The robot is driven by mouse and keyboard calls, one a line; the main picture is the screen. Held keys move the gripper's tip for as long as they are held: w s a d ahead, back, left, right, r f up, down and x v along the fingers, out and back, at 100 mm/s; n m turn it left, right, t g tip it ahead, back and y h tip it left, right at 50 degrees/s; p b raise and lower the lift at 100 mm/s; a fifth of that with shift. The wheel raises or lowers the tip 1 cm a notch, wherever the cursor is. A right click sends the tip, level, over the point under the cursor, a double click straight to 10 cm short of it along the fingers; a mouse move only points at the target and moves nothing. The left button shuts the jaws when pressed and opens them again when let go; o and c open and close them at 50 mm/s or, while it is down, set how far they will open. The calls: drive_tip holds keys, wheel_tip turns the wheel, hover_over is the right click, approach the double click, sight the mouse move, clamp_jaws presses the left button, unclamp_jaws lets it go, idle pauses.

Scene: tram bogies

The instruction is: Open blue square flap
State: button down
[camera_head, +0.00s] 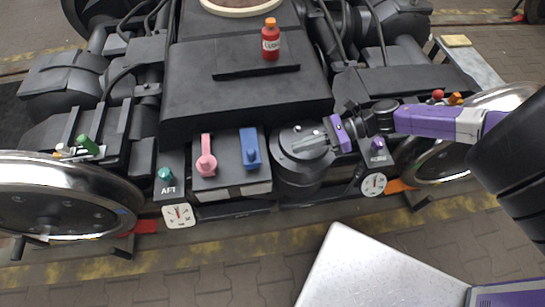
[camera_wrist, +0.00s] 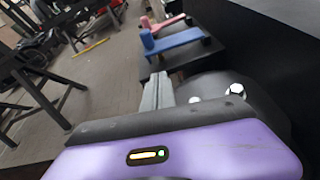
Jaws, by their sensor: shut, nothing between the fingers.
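The blue piece (camera_head: 250,148), a flat plate with a round knob, is on top of a dark box on the bogie's near side. In the wrist view the blue piece (camera_wrist: 178,42) is ahead of the fingers, its knob at its left end. My gripper (camera_head: 305,143) is to the right of it in the head view, above a round dark housing, apart from the blue piece. In the wrist view my gripper (camera_wrist: 157,92) shows its grey fingers together with nothing between them.
A pink handle (camera_head: 206,158) is just left of the blue piece. A teal knob (camera_head: 165,174) stands further left, and a red bottle (camera_head: 270,40) stands on the bogie behind. A round dark housing (camera_head: 300,165) lies under my gripper. Dial gauges (camera_head: 179,215) face the front.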

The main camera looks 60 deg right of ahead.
sight(269, 162)
drive_tip(key=shift+a+n, duration=0.3)
drive_tip(key=shift+n, duration=0.3)
drive_tip(key=shift+w+a, duration=0.2)
drive_tip(key=shift+w, duration=0.05)
drive_tip(key=x, duration=0.9)
drive_tip(key=shift+w, duration=0.1)
drive_tip(key=shift+a+r, duration=0.1)
drive_tip(key=shift+a, duration=0.05)
